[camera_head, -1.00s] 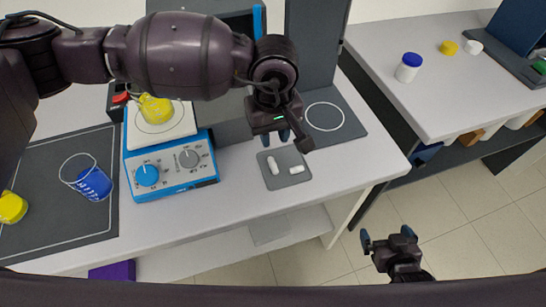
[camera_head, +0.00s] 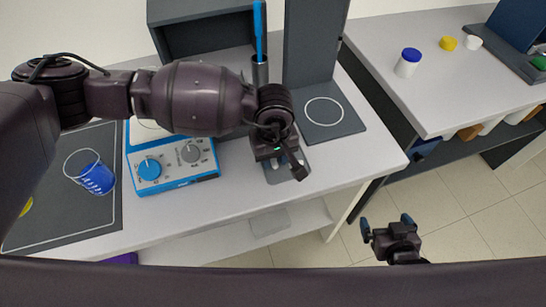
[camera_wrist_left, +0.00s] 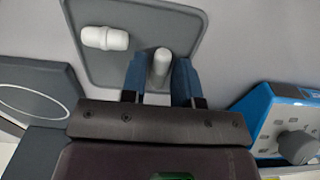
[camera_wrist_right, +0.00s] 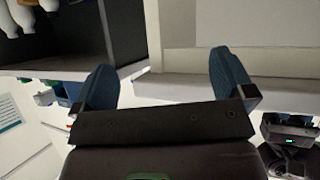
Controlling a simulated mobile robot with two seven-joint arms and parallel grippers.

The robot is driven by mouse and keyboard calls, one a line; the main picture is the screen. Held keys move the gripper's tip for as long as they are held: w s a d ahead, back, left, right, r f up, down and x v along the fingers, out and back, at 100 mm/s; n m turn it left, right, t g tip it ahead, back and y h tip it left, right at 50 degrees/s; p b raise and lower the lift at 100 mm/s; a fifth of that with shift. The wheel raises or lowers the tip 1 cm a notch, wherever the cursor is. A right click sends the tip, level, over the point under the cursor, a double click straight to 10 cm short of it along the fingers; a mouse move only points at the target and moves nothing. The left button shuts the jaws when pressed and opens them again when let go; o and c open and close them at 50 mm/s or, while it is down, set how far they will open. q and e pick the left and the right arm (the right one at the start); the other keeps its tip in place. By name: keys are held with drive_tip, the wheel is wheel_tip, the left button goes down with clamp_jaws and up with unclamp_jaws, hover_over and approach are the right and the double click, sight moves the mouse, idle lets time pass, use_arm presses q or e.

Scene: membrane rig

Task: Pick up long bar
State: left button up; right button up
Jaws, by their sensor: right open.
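Two white bars lie on a small grey tray (camera_head: 274,177); the tray also shows in the left wrist view (camera_wrist_left: 192,22). The long bar (camera_wrist_left: 161,64) points between the blue fingers of my left gripper (camera_head: 284,168). These fingers are open, one on each side of the bar, with gaps visible. The shorter bar (camera_wrist_left: 105,38), with a ring round its middle, lies beside it. In the head view my left gripper covers most of the tray and the bars. My right gripper (camera_head: 387,225) is open and empty, out over the floor beside the bench.
A blue stirrer unit with knobs (camera_head: 178,163) stands left of the tray. A dark pad with a white circle (camera_head: 326,112) lies behind it on the right. A beaker of blue liquid (camera_head: 94,178) stands on the left mat. A side bench holds a blue-capped jar (camera_head: 408,62).

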use_arm(q)
clamp_jaws()
use_arm(e)
drive_tip(key=shift+s+d+f, duration=0.1)
drive_tip(key=shift+s+f, duration=0.35)
drive_tip(key=shift+s, duration=0.1)
use_arm(q)
drive_tip(key=shift+r, duration=0.15)
use_arm(e)
drive_tip(key=shift+w, duration=0.1)
